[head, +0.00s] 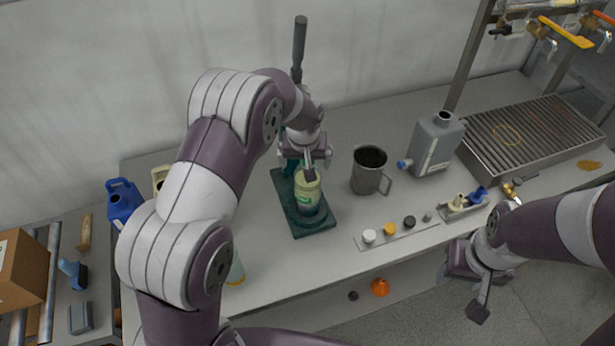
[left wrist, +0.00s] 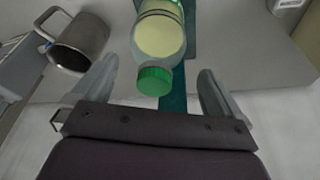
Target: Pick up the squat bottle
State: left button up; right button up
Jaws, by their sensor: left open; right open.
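A short, wide bottle (head: 307,193) with pale yellow contents, which I take to be the squat bottle, stands on the dark green base of a stirrer stand (head: 314,224). In the left wrist view the bottle (left wrist: 160,35) has a green cap (left wrist: 154,80) that lies between the fingers. My left gripper (head: 306,164) is just above the bottle in the head view and hides its top. The left wrist view shows this gripper (left wrist: 157,68) open, with a gap on each side of the cap. My right gripper (head: 464,288) is open and empty, off the front of the bench.
A metal mug (head: 369,170) stands right of the stand, with a grey jug (head: 435,146) beyond it. A strip of small caps (head: 397,232) lies near the front edge. A blue jug (head: 122,200) is at the left, and a slatted metal rack (head: 530,135) is at the right.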

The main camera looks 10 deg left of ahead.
pick_arm(q)
jog(key=shift+d+p+x, duration=0.15)
jog(key=shift+p+x, duration=0.1)
jog(key=shift+x, duration=0.6)
jog(key=shift+d+p+x, duration=0.15)
jog(key=shift+p+x, duration=0.1)
jog(key=shift+x, duration=0.55)
jog(key=c, duration=0.9)
jog(key=shift+r, duration=0.1)
jog(key=c, duration=0.9)
